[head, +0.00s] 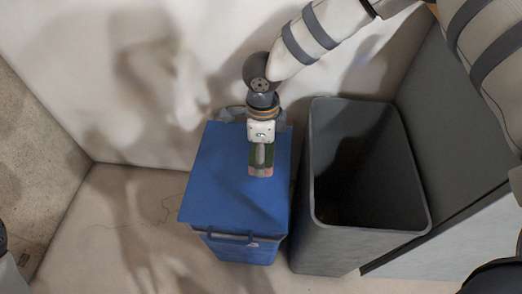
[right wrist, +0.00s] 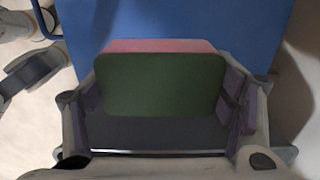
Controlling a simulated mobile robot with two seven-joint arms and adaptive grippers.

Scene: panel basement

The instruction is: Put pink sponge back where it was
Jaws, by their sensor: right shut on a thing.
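The sponge (head: 262,171) has a pink layer and a dark green layer. My right gripper (head: 262,160) reaches in from the upper right and is shut on it, over the blue bin (head: 225,195). In the right wrist view the sponge (right wrist: 158,85) sits between the two fingers, its green face towards the camera and the pink layer along the top edge. The blue bin's flat top (right wrist: 215,22) shows behind it. I cannot tell whether the sponge touches that top. My left gripper is not in view.
An open, empty-looking dark grey bin (head: 308,215) stands close to the right of the blue bin. A grey and white panel or cabinet (head: 440,100) is further right. A pale wall (head: 70,60) is behind. Floor to the left is clear.

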